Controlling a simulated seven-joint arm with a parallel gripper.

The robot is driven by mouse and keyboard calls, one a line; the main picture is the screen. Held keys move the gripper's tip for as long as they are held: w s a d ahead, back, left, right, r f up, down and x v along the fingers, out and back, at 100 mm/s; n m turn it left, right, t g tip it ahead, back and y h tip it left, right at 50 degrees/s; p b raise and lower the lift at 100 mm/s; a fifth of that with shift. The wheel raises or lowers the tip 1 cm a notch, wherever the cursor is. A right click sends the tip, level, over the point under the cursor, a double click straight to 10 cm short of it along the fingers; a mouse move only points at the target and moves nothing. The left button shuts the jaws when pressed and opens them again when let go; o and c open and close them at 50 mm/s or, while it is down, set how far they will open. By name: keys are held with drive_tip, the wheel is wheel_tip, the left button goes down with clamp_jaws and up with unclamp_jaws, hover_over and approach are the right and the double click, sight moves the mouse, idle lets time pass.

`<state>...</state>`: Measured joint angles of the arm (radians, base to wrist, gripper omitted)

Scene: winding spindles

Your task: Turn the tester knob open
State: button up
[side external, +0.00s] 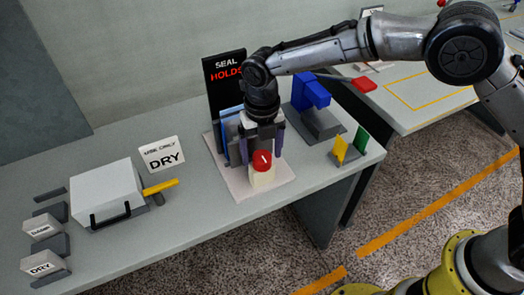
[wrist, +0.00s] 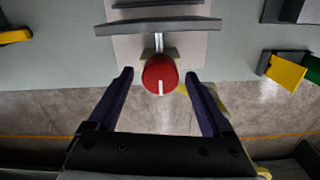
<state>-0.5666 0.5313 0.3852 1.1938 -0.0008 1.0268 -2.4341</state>
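The tester knob (side external: 262,160) is red with a white line mark, on a cream block (side external: 262,179) at the front of the tester's pale base plate (side external: 227,184). In the wrist view the knob (wrist: 160,73) is centred, with its white line running straight up and down the picture. My gripper (side external: 262,145) is over the tester. In the wrist view its two dark purple fingers (wrist: 160,76) are spread wide, one on each side of the knob, with visible gaps. A black sign (side external: 226,82) behind reads SEAL HOLDS. My gripper partly hides the tester's middle.
A white box (side external: 106,193) with a black handle and a yellow lever (side external: 160,187) stands to the left, by a DRY card (side external: 162,154). A blue device (side external: 311,92) and yellow and green tabs (side external: 340,149) stand to the right. The bench front is clear.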

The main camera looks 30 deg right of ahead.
sight(262, 156)
idle(0.3)
wheel_tip(262, 156, up, 14)
idle(0.5)
drive_tip(key=shift+f, duration=0.15)
